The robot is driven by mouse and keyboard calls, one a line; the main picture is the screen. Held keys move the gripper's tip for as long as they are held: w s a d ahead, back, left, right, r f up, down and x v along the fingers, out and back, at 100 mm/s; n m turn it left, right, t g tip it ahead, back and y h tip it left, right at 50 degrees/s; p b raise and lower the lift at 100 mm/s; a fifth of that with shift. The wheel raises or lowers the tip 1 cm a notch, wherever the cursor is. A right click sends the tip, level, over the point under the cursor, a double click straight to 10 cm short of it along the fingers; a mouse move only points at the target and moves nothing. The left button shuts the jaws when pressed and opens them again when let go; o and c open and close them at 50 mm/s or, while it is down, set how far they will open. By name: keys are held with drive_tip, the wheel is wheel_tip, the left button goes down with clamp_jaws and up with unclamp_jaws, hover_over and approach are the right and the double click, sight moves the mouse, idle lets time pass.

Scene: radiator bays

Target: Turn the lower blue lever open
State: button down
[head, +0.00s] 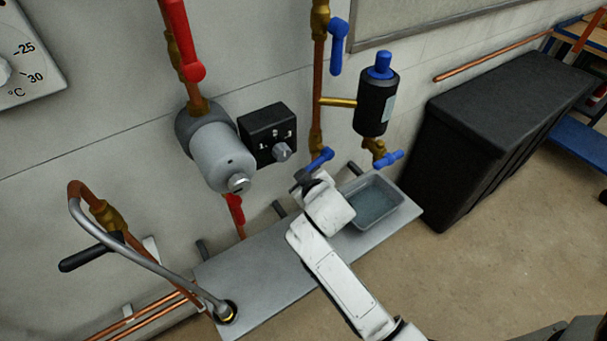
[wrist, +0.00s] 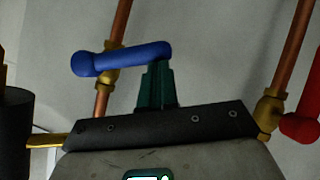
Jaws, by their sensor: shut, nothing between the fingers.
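The lower blue lever (head: 321,159) is on a brass valve low on the middle copper pipe. In the wrist view the blue lever (wrist: 122,58) lies across the pipe, its rounded end to the left. My gripper (head: 301,183) is at the lever's lower left end in the head view, partly hidden by my own wrist. In the wrist view my gripper's dark green fingers (wrist: 157,72) are shut with nothing between them, their tips right at the lever's right end. I cannot tell whether they touch it.
An upper blue lever (head: 338,45) hangs along the same pipe. A black cylinder (head: 376,102) with a blue tap (head: 388,159) is right of it. A grey tray (head: 405,217) stands below. A black control box (head: 267,134) and grey cylinder (head: 219,157) are to the left.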

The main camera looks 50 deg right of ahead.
drive_tip(key=s+d+f+n+t+h+b, duration=0.1)
drive_tip(key=d+f+n+h+b, duration=0.5)
drive_tip(key=b, duration=1.6)
drive_tip(key=shift+s+d+f+n+h, duration=0.15)
drive_tip(key=shift+s+f+n+h, duration=0.25)
drive_tip(key=shift+f+n+h, duration=0.75)
drive_tip(key=shift+f+n+y, duration=0.25)
drive_tip(key=shift+n+y, duration=0.1)
